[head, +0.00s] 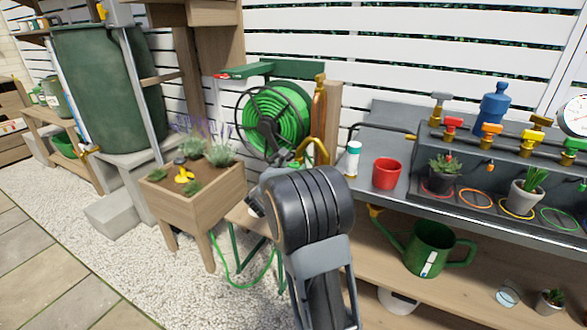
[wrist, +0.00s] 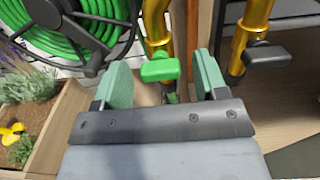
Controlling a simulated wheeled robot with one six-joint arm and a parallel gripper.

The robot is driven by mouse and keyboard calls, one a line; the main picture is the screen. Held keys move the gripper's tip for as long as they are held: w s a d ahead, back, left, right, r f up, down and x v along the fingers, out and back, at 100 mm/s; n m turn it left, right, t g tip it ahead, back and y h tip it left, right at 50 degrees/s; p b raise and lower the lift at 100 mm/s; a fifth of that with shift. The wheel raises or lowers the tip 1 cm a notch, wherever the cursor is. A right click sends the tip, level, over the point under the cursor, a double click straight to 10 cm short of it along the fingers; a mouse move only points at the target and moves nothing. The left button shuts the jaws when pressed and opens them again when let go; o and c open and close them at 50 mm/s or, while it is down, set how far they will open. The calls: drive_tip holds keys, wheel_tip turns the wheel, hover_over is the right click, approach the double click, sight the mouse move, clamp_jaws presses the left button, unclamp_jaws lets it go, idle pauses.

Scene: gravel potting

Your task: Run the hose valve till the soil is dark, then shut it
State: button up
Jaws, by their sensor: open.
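The green valve handle (wrist: 160,68) sits on a brass pipe (wrist: 154,25) in the wrist view. My gripper (wrist: 163,80) is open, with one green finger pad on each side of the handle and visible gaps to both. In the head view my wrist hides the fingertips and most of the valve. The green hose (head: 275,120) is wound on a reel behind my gripper. The wooden planter (head: 190,205) stands to the left on legs, with plants in it.
A second brass tap with a black handle (wrist: 268,53) is close on the right. A red cup (head: 387,173) and a white bottle (head: 352,158) stand on the bench. A green watering can (head: 430,248) is on the shelf below. Gravel (head: 130,270) covers the ground.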

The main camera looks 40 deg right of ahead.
drive_tip(key=shift+w+d, duration=0.25)
drive_tip(key=shift+d, duration=0.3)
drive_tip(key=c, duration=0.9)
